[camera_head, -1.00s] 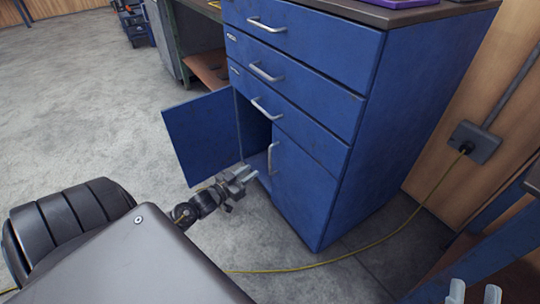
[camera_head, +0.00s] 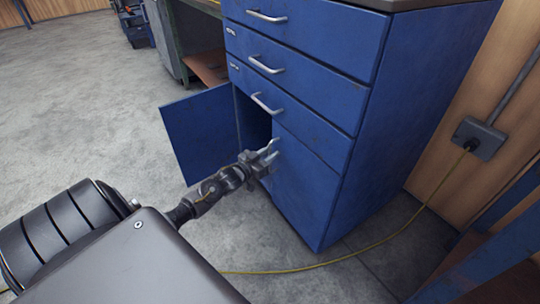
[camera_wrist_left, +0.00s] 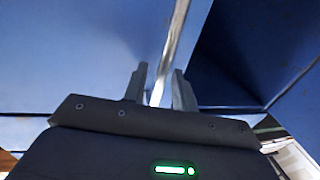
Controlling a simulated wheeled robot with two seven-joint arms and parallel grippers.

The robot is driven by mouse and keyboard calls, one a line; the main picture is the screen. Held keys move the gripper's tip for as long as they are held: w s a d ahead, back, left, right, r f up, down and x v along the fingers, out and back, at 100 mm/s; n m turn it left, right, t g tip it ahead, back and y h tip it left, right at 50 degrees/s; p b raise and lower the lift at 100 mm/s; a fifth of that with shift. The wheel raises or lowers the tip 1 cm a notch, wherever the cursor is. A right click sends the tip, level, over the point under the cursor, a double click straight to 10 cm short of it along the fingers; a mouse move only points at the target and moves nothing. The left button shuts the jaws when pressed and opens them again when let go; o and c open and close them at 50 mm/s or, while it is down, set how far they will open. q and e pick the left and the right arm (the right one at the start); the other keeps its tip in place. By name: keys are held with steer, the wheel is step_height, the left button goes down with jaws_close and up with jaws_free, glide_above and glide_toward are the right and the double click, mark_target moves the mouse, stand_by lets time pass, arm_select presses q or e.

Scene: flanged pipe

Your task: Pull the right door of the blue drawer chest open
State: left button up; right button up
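The blue drawer chest (camera_head: 300,75) stands in the middle of the head view. Its right door (camera_head: 305,190) looks shut in its front. My left gripper (camera_head: 272,149) is at the upper left edge of this door, where it hides the door's handle. In the left wrist view its two fingers (camera_wrist_left: 160,88) are apart, with a pale upright bar (camera_wrist_left: 166,58) between them that looks like the handle. I cannot tell whether the fingers touch it. My right gripper is out of view.
The chest's left door (camera_head: 205,130) stands open, left of my left gripper. Drawers with metal handles are above. A yellow cable (camera_head: 345,257) runs over the floor to a wall box (camera_head: 480,138).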

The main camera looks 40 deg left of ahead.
arm_select(q)
steer(key=shift+w, duration=0.2)
jaws_close()
stand_by(0.3)
